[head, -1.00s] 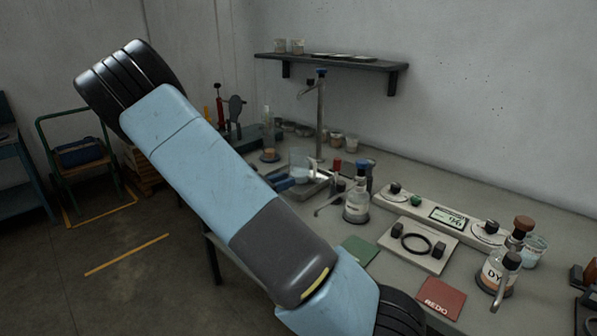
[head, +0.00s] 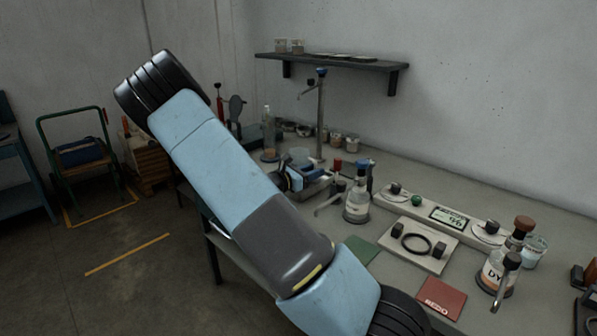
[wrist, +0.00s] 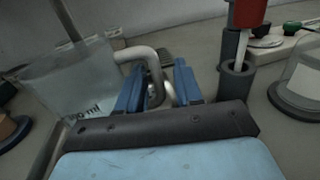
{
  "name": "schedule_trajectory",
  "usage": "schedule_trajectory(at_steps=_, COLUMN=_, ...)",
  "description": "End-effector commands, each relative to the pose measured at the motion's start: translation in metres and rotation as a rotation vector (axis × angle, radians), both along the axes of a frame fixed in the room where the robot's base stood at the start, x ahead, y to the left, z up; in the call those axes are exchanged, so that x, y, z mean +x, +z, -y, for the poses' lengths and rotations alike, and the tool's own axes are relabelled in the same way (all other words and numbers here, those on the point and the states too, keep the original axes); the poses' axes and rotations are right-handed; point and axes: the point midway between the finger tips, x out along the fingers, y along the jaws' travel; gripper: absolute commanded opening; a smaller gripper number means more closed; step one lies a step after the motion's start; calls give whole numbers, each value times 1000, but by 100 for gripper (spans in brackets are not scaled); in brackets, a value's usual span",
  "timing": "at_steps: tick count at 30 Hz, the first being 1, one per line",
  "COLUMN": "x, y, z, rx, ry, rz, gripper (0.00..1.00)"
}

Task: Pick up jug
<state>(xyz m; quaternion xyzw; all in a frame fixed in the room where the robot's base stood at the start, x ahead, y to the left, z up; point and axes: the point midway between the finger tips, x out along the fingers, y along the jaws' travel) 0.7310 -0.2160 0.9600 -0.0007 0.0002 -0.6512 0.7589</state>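The jug (wrist: 72,82) is a clear, pale vessel with "ml" lettering and a light grey handle (wrist: 140,54), at the left of the wrist view. In the head view the jug (head: 300,156) is small and partly covered by my gripper (head: 290,179), by the sink at the tap post. In the wrist view my gripper (wrist: 159,68) has its two blue fingers apart, with part of the handle in the gap between them. I cannot tell whether either finger touches the handle.
A grey holder with a red-handled tool (wrist: 236,75) stands close right of my fingers. A glass wash bottle (head: 356,205) is right of the sink. The tap post (head: 320,115) rises behind the jug. A green mat (head: 361,250) lies in front.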

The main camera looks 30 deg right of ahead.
Motion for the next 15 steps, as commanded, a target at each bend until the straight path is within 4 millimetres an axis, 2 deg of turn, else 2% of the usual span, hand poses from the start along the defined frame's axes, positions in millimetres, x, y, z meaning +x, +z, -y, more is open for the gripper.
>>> schedule_trajectory(at_steps=3, x=1, y=0, z=10, rx=1, ry=-1, rz=1, gripper=35)
schedule_trajectory(at_steps=9, x=2, y=0, z=11, rx=1, ry=0, rz=1, gripper=35)
schedule_trajectory(at_steps=15, x=1, y=0, z=11, rx=1, ry=-1, rz=1, gripper=17)
